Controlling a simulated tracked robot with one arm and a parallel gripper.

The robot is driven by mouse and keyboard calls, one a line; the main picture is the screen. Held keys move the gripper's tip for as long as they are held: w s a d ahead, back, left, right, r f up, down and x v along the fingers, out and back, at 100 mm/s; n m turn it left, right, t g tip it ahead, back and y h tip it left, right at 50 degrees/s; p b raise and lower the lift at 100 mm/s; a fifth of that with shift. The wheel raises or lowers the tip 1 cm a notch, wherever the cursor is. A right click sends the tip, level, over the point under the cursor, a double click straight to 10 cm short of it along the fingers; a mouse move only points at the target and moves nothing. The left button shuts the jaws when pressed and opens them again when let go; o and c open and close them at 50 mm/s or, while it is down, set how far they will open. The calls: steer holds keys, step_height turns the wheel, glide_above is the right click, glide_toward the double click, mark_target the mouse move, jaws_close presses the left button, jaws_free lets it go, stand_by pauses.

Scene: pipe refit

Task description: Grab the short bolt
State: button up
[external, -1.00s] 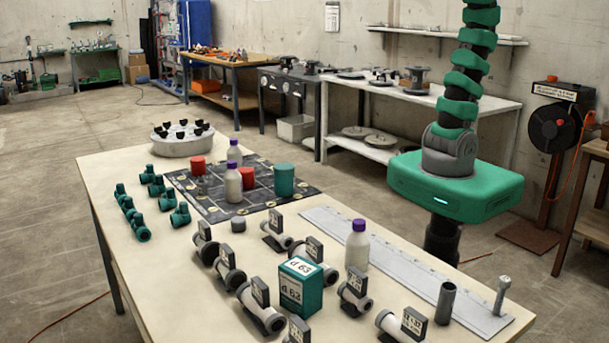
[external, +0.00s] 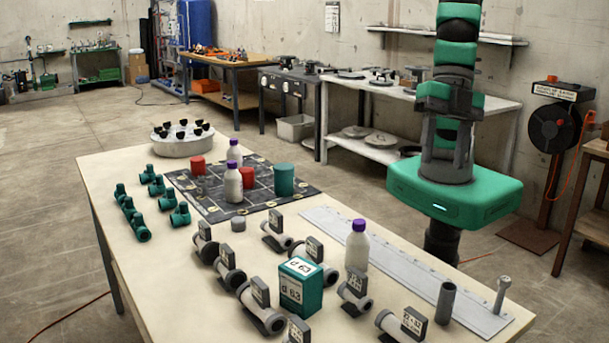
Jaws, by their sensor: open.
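A grey bolt (external: 501,295) with a wider head stands upright at the right front of the table, at the near end of a long flat metal plate (external: 455,307). It is the only bolt I can make out, and I cannot tell whether it is the short one. My arm rises from its green base behind the table and runs out of the top of the picture.
A dark upright tube (external: 445,303) stands left of the bolt. A purple-capped bottle (external: 357,250), a green d 63 box (external: 297,285) and several labelled grey fittings (external: 262,308) crowd the front. A dark mat (external: 205,203) lies farther back.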

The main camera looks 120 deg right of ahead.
steer(key=s+a+f+n+g+h, duration=0.1)
steer(key=s+a+f+n+g, duration=0.15)
steer(key=s+a+f, duration=0.45)
steer(key=n+g+h, duration=0.1)
steer(key=n+h, duration=0.1)
steer(key=n, duration=0.1)
glide_above(504, 286)
steer(key=f, duration=0.6)
steer(key=s+f, duration=0.1)
steer(key=f, duration=0.2)
steer(key=shift+d+b, duration=0.2)
steer(key=shift+b, duration=0.15)
step_height(504, 286, down, 14)
steer(key=shift+r, duration=0.15)
jaws_close()
